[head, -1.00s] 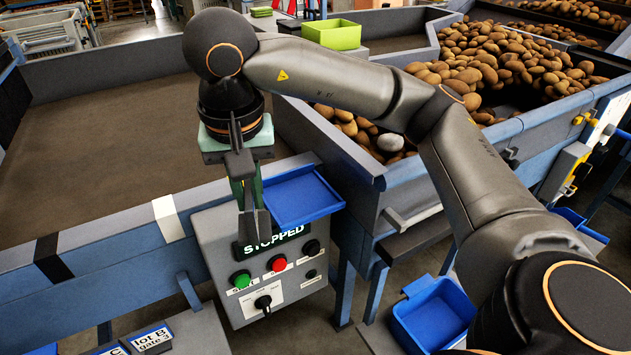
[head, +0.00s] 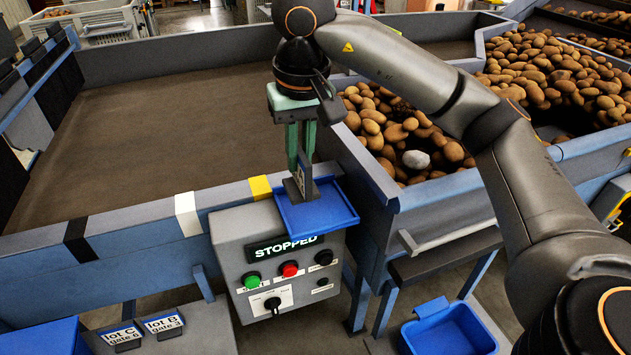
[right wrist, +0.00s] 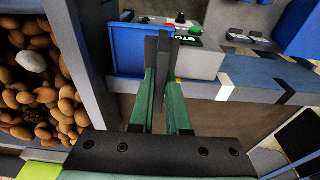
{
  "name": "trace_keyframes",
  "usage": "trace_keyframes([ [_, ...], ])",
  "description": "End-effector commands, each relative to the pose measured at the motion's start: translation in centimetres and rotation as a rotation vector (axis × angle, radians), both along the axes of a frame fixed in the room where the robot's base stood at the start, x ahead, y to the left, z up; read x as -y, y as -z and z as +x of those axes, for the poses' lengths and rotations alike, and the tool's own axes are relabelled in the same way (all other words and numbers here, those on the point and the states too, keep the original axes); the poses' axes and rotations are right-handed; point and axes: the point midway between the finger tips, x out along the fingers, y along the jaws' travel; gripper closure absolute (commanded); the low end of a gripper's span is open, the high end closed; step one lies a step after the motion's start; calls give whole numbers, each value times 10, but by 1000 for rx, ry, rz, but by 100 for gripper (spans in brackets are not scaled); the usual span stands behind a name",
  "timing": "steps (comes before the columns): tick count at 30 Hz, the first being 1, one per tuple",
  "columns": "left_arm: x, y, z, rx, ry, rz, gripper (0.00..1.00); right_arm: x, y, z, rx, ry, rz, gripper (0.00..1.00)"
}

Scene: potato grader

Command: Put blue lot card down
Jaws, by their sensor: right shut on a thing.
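My right gripper (head: 300,160), with green fingers, is shut on the lot card (head: 304,172), a small dark block with a narrow pale-and-blue face seen nearly edge-on. Its print cannot be read. The card is upright over the left part of the shallow blue tray (head: 335,212) on the control box; I cannot tell whether it touches the tray. In the right wrist view the card (right wrist: 162,50) shows as dark slabs between the finger ends, beside the blue tray (right wrist: 128,52). My left gripper is not in view.
The control box (head: 230,240) reads STOPPED and has green, red and black controls. Lot C (head: 121,334) and lot B (head: 164,323) cards stand lower left. A blue bin (head: 448,330) is lower right. Potatoes (head: 395,130) fill the hopper; the wide brown belt (head: 150,130) is bare.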

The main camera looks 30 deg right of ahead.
Motion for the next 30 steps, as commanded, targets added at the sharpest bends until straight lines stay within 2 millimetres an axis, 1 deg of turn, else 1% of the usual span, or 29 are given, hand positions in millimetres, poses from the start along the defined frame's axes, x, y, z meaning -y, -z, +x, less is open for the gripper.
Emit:
trace_keyframes([
  [1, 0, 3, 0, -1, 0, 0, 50, 10, 8, 7, -5, 7, 3, 100],
  [2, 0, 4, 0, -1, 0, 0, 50, 17, 12, 11, -5, 7, 2, 100],
  [3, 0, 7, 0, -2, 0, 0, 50, 21, 24, 15, -7, 4, 2, 100],
  [4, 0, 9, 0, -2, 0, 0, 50, 25, 29, 17, -7, 4, 2, 100],
  [9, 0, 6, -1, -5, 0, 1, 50, 41, 49, 29, -2, 3, -1, 100],
  [17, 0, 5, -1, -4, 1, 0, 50, 51, 64, 36, -2, 2, 0, 100],
  [18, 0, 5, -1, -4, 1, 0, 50, 54, 68, 38, -3, 2, -1, 100],
  [21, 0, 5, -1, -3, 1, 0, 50, 53, 85, 37, -4, -1, -2, 100],
  [24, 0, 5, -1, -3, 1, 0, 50, 53, 96, 37, -1, -1, -2, 100],
  [30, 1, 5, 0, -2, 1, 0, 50, 52, 97, 38, 2, 0, 0, 100],
])
